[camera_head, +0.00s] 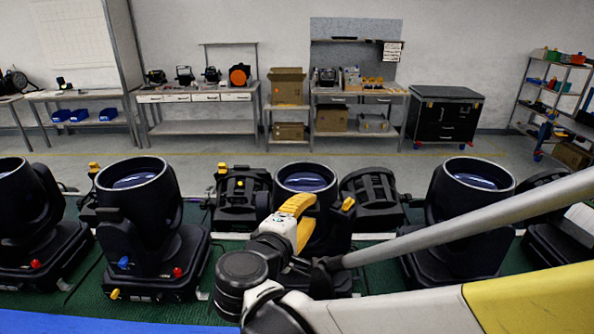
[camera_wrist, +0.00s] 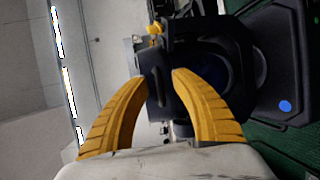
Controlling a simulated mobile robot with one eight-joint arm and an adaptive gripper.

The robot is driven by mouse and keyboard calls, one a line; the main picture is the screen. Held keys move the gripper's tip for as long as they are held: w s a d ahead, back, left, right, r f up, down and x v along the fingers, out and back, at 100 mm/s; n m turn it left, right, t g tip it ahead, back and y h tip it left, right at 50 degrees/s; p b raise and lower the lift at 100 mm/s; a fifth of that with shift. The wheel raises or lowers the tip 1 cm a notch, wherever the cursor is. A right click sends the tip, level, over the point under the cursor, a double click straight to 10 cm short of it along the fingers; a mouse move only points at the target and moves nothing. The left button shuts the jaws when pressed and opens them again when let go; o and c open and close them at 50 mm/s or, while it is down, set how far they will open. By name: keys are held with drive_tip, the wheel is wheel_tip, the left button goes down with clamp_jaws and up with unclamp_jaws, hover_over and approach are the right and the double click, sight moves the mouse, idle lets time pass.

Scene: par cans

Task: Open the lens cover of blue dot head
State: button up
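Several black stage-light heads stand in a row in the head view. The middle head (camera_head: 306,178) is partly hidden behind my gripper (camera_head: 297,207). In the wrist view a round blue dot (camera_wrist: 285,106) sits on a flat black base at the right, beside a dark head (camera_wrist: 245,65). A yellow tab (camera_wrist: 154,29) shows above my fingertips. My gripper (camera_wrist: 160,80) is open, its two yellow fingers apart on either side of a dark part. Contact is unclear. I cannot tell which part is the lens cover.
A head at the left (camera_head: 140,210) has blue, red and yellow knobs on its base. Another head (camera_head: 468,200) stands right of the middle. The heads stand on a green mat (camera_head: 225,270). Workbenches (camera_head: 195,97) and a black cabinet (camera_head: 446,115) stand behind, beyond open floor.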

clamp_jaws()
